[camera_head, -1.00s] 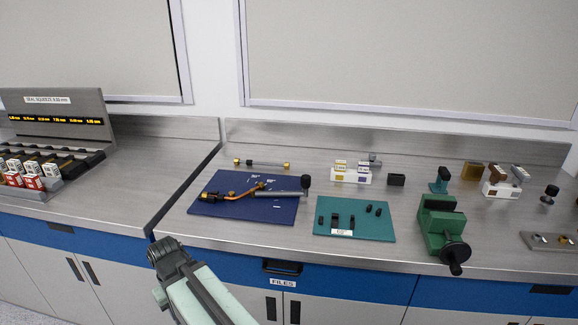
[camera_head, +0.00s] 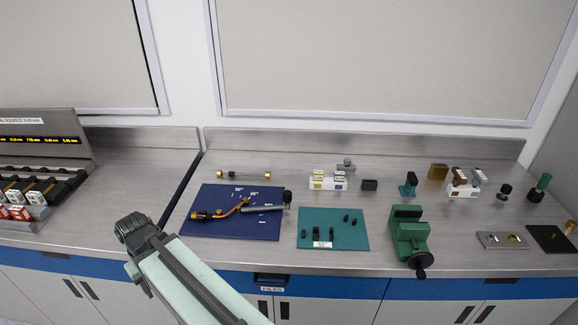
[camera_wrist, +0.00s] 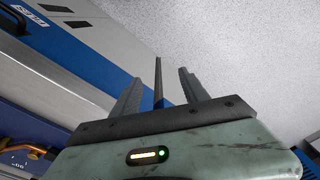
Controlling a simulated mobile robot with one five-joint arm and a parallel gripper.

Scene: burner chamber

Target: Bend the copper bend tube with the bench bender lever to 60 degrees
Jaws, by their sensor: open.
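The copper bend tube (camera_head: 231,210) lies on the blue bender mat (camera_head: 195,228) in the head view, with a visible bend in it. The bench bender lever (camera_head: 262,208) is a grey bar with a black knob (camera_head: 287,197) at its right end, lying roughly crosswise on the mat. White angle marks are on the mat behind the tube; they are too small to read. My gripper (camera_wrist: 158,88) is open and empty in the wrist view, with the cabinet front and floor beyond it. In the head view my arm is in front of the bench, left of and apart from the mat.
A teal mat (camera_head: 350,240) with small black parts lies right of the blue mat. A green vise (camera_head: 408,232) stands further right. A thin rod (camera_head: 243,174) with brass ends lies behind the blue mat. A rack (camera_head: 40,160) stands far left, with bare bench beside it.

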